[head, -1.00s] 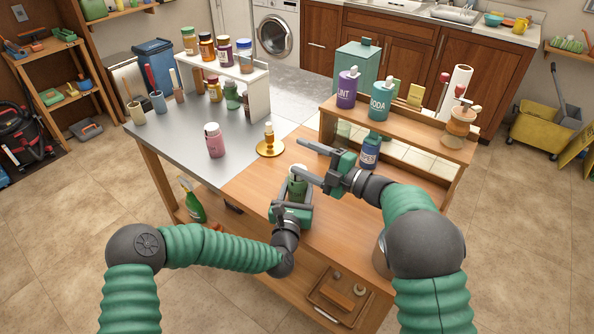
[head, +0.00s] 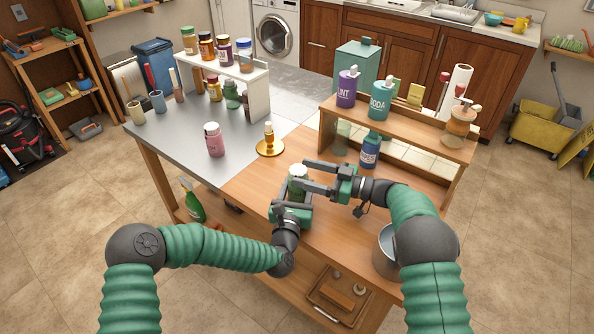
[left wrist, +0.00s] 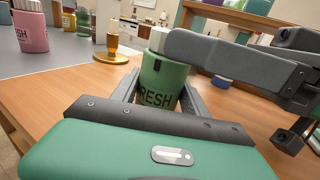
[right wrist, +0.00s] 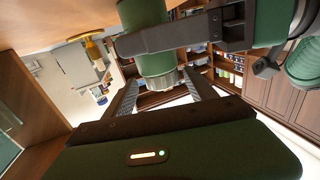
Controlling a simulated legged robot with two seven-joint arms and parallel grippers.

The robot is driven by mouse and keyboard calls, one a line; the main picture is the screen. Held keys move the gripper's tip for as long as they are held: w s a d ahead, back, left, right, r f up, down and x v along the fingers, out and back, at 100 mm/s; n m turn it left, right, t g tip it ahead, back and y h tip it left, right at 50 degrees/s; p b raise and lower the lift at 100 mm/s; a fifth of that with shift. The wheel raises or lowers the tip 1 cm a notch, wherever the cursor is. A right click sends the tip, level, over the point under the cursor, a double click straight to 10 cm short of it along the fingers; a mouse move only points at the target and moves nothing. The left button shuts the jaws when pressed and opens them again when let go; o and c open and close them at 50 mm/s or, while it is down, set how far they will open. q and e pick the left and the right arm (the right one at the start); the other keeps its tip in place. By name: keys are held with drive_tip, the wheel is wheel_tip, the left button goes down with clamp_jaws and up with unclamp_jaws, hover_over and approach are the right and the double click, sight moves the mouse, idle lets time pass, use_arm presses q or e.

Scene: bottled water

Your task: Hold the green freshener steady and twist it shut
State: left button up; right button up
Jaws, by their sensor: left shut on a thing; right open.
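The green freshener (head: 297,186) is a green bottle with a white cap (head: 298,170). It stands upright near the front edge of the wooden table. My left gripper (head: 291,200) is shut around its body, below the cap; the left wrist view shows the label on the bottle (left wrist: 162,85) between the fingers. My right gripper (head: 303,173) is open at cap height, its fingers pointing left. In the right wrist view the bottle's cap end (right wrist: 163,80) lies between the fingertips. Whether either finger touches the cap cannot be told.
A gold candle holder (head: 270,147) and a pink bottle (head: 214,140) stand behind and left. A blue bottle (head: 370,150) stands under the wooden shelf (head: 425,141), behind my right gripper. A metal can (head: 385,255) is near my right forearm.

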sight(297, 168)
drive_tip(key=shift+x, duration=1.55)
drive_tip(key=shift+c, duration=0.5)
drive_tip(key=c, duration=1.3)
drive_tip(key=shift+d+m+t+h, duration=0.15)
drive_tip(key=shift+m+t+h, duration=0.5)
drive_tip(key=shift+t, duration=0.65)
drive_tip(key=o, duration=1.4)
